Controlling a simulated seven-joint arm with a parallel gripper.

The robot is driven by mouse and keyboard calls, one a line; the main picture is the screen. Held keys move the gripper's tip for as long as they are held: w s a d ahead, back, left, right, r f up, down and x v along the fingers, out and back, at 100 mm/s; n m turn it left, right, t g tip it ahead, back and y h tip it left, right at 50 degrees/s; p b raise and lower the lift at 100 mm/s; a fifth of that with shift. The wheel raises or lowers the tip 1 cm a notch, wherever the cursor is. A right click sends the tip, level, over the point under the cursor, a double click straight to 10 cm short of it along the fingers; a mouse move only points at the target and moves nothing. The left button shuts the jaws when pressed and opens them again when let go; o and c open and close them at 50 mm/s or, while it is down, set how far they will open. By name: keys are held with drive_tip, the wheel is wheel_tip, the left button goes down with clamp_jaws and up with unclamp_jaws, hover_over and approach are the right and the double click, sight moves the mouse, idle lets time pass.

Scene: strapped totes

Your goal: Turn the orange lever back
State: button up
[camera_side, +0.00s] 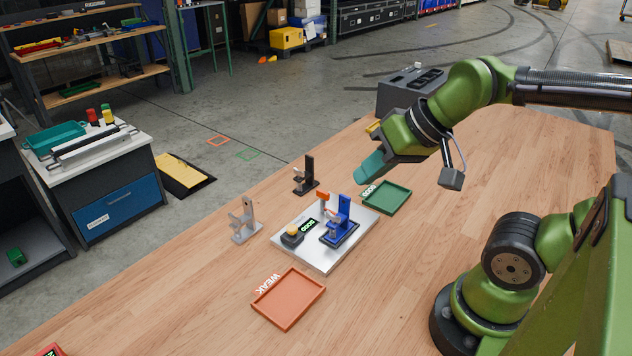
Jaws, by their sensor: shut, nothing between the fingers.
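The orange lever (323,196) sticks up at the back of a blue test fixture (341,222), beside its upright column. The fixture stands on a light grey plate (325,258) on the wooden table. A dark block with a yellow button (292,235) and a small display with green digits (307,226) are also on the plate. My gripper (361,180) is shut and empty. Its teal fingers are in the air up and to the right of the lever, apart from it. The lever's exact angle is too small to tell.
A green tray (401,203) lies right of the plate, and an orange tray (268,312) marked WEAK lies in front. A grey bracket (243,222) and a black bracket (306,178) stand left and behind. A dark grey box (400,92) is at the table's back. The table's front left is mostly clear.

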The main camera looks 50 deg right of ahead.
drive_tip(key=shift+o, duration=1.1)
drive_tip(key=shift+f, duration=0.2)
drive_tip(key=o, duration=0.3)
drive_tip(key=w+d+g, duration=0.1)
drive_tip(key=w, duration=0.1)
drive_tip(key=w+d+g, duration=0.1)
drive_tip(key=w, duration=0.1)
drive_tip(key=w+d, duration=0.1)
drive_tip(key=w, duration=0.2)
drive_tip(key=shift+w+d+f+g+h, duration=0.1)
drive_tip(key=shift+d+f+g+h, duration=0.2)
drive_tip(key=shift+f+g, duration=0.1)
drive_tip(key=shift+o, duration=0.2)
drive_tip(key=n+g+h, duration=0.1)
drive_tip(key=n+g, duration=0.3)
hover_over(323, 191)
drive_tip(key=shift+f, duration=0.55)
wheel_tip(323, 191, down, 16)
drive_tip(key=shift+r, duration=0.1)
drive_tip(key=shift+c, duration=0.3)
clamp_jaws()
